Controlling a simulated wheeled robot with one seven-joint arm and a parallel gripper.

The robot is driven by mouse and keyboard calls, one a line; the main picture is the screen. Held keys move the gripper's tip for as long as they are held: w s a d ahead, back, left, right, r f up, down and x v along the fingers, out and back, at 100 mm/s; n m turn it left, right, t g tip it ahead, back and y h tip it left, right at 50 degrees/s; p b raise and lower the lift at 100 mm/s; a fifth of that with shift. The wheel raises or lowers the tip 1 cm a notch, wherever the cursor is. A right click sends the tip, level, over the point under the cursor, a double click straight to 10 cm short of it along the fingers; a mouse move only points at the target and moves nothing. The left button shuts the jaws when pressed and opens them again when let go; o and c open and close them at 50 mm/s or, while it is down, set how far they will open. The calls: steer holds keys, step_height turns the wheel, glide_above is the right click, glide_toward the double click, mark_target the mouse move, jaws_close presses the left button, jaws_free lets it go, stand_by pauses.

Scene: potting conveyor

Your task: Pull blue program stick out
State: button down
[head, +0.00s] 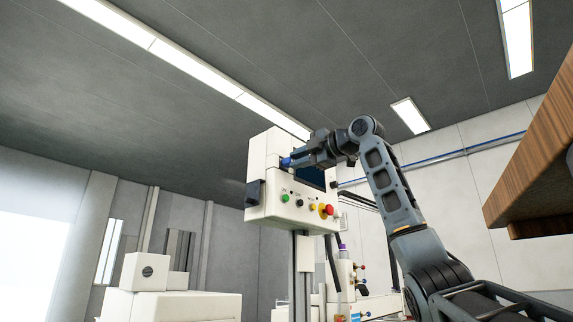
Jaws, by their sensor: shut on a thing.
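The blue program stick (286,162) shows as a small blue piece at the front of the white control box (262,150). My gripper (291,161) reaches in from the right and is shut on the stick. The stick's far end is against or very near the box; I cannot tell how much of it sits inside. My gripper hides part of the box's dark screen (309,176).
Below the screen are a green button (285,198), a red knob (327,210) and other controls. A dark block (254,193) sticks out at the box's left. A wooden shelf (535,150) juts in at the right. White machinery (172,303) stands low at the left.

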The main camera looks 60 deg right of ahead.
steer(key=shift+b+v, duration=0.3)
steer(key=shift+v, duration=1.1)
steer(key=shift+s, duration=0.2)
steer(key=shift+v, duration=1.3)
steer(key=shift+w, duration=0.1)
